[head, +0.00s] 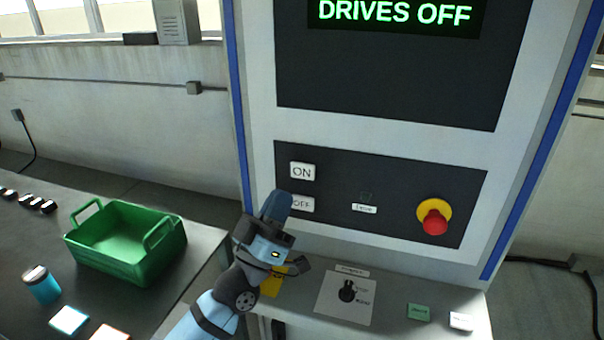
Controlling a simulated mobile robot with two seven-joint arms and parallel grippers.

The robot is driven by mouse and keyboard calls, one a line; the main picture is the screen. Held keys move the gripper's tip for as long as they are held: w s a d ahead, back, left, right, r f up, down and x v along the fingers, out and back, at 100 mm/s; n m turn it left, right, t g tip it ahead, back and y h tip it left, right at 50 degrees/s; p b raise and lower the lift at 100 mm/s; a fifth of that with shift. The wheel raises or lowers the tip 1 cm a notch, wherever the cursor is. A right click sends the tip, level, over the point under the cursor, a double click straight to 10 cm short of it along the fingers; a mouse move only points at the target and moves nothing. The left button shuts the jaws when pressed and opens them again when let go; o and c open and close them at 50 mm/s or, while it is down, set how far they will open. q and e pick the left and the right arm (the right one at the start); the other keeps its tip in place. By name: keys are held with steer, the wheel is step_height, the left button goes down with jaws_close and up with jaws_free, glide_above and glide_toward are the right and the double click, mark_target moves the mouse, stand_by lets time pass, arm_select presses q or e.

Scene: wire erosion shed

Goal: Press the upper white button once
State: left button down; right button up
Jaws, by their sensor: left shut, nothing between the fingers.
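The upper white button (302,171), marked ON, is on the dark lower panel (390,205) of the cabinet. The lower white button (304,204), marked OFF, sits right below it, and its left edge is hidden behind my left gripper. My left gripper (278,199) is shut and empty, with its fingers pointing up. In the picture its tip is below and left of the ON button and overlaps the OFF button's left side. I cannot tell whether it touches the panel. The display (395,12) reads DRIVES OFF. My right gripper is not in view.
A red emergency knob on a yellow ring (434,216) is at the panel's right. A ledge below holds a rotary switch (347,291) and small green and white labelled pieces. On the left table stand a green crate (150,262) and a blue cup (41,285).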

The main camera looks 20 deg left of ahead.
mark_target(303, 171)
arm_select(q)
steer(key=w+b, duration=0.1)
steer(key=w, duration=0.5)
steer(key=shift+w+d, duration=0.15)
steer(key=shift+w, duration=0.2)
stand_by(1.7)
steer(key=shift+w, duration=0.45)
steer(key=shift+w+b, duration=0.3)
steer(key=shift+w, duration=0.05)
stand_by(0.5)
steer(key=shift+s, duration=0.2)
steer(key=shift+s+p, duration=0.35)
steer(key=shift+s, duration=0.3)
